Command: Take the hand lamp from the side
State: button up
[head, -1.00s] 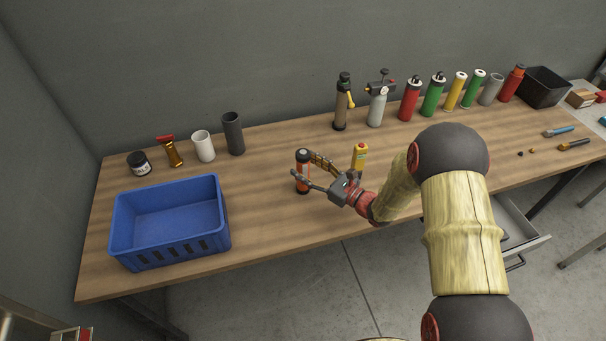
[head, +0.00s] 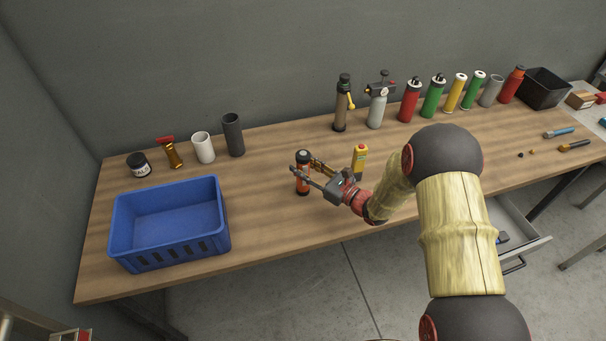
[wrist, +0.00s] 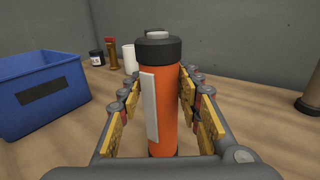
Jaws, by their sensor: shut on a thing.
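The hand lamp (head: 303,181) is an orange cylinder with a black cap and a pale strip down its side. It stands upright on the wooden table, right of the blue crate. In the wrist view the hand lamp (wrist: 172,112) fills the middle between the fingers. My gripper (head: 312,172) comes in level from the right and is shut on the lamp, one finger on each side; in the wrist view my gripper (wrist: 160,105) shows both padded fingers along its sides. The lamp's lower end is hidden in the wrist view by the gripper's body.
The blue crate (head: 138,258) stands empty at the left. A yellow device (head: 359,162) stands close behind my wrist. A jar (head: 139,164), a brass nozzle (head: 173,153) and two tubes line the back left. Several bottles and cylinders (head: 410,103) line the back right. An open drawer (head: 524,246) juts below the table.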

jog(key=c, duration=0.4)
jog(key=shift+r, duration=0.1)
